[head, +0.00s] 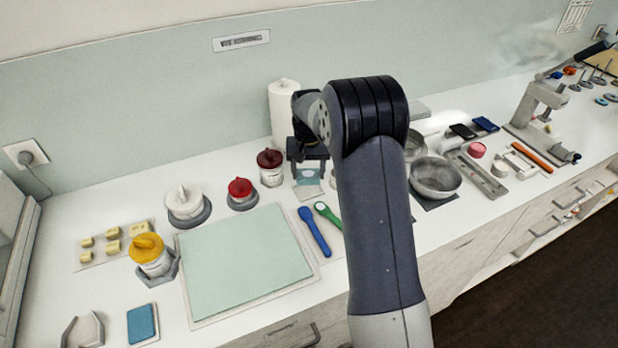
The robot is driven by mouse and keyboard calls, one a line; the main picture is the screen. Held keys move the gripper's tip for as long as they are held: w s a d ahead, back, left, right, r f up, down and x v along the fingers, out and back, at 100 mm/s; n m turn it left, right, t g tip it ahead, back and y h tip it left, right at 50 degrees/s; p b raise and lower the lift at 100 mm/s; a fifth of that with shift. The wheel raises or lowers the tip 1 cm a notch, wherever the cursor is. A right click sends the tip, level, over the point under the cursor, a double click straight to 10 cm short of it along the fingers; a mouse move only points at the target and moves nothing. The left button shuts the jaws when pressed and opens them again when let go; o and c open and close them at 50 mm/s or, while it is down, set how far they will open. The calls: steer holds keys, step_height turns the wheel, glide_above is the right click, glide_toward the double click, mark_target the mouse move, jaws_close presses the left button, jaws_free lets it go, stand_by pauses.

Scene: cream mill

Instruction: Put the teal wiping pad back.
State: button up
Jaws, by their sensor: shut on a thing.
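My gripper (308,168) points down at the back of the counter, just right of the dark red-lidded jar. My arm hides part of the counter to the right.
A pale green mat (245,262) fills the front middle. Blue and green spoons (315,235) lie right of it. A white roll (283,110) stands behind my gripper. Jars stand to the left. A blue pad (141,323) lies on a white holder at front left. A metal bowl (435,177) stands right.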

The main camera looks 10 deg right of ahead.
mark_target(308, 173)
steer(key=shift+f, duration=1.6)
steer(key=shift+f, duration=0.1)
steer(key=shift+f, duration=0.15)
steer(key=o, duration=0.9)
steer(key=shift+o, duration=0.2)
step_height(308, 173, up, 12)
steer(key=shift+r+b, duration=0.25)
steer(key=shift+b, duration=0.3)
